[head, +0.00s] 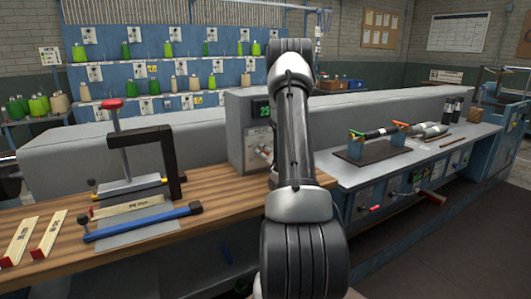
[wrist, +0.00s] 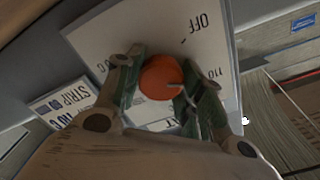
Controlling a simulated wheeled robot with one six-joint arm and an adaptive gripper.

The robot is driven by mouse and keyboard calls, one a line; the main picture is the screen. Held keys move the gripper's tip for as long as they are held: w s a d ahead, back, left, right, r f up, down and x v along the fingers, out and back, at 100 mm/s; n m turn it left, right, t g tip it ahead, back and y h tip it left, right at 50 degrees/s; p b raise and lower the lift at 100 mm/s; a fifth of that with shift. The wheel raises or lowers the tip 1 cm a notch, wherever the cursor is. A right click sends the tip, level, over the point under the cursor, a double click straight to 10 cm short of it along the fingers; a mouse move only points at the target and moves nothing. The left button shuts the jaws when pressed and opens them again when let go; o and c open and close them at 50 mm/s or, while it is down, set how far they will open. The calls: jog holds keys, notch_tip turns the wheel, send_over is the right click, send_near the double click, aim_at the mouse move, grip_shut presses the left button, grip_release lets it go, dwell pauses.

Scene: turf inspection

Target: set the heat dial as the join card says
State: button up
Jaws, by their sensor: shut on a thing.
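The heat dial's orange knob (wrist: 160,78) shows in the wrist view on a white plate (wrist: 190,30) printed OFF and 110; other marks are partly covered. My gripper (wrist: 161,84) is shut on the knob, one green-padded finger at each side. A thin pale pointer shows at the knob's right side. In the head view the grey heater box (head: 239,128) has a green display (head: 261,110), partly hidden by my arm, which also hides the dial. A white label (wrist: 62,98) reading STRIP is left of the plate. I cannot pick out the join card for certain.
A wooden bench (head: 45,215) at left holds a red-knobbed press (head: 112,104), a blue bar (head: 145,222) and labelled wooden strips (head: 47,235). At right, a dark mat (head: 370,153) lies on the grey bench, near rolls and tools. Racks of thread cones stand behind.

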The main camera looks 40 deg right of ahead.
jog(key=shift+f+m, duration=0.1)
jog(key=shift+m, duration=0.6)
jog(key=o, duration=1)
jog(key=v, duration=1.2)
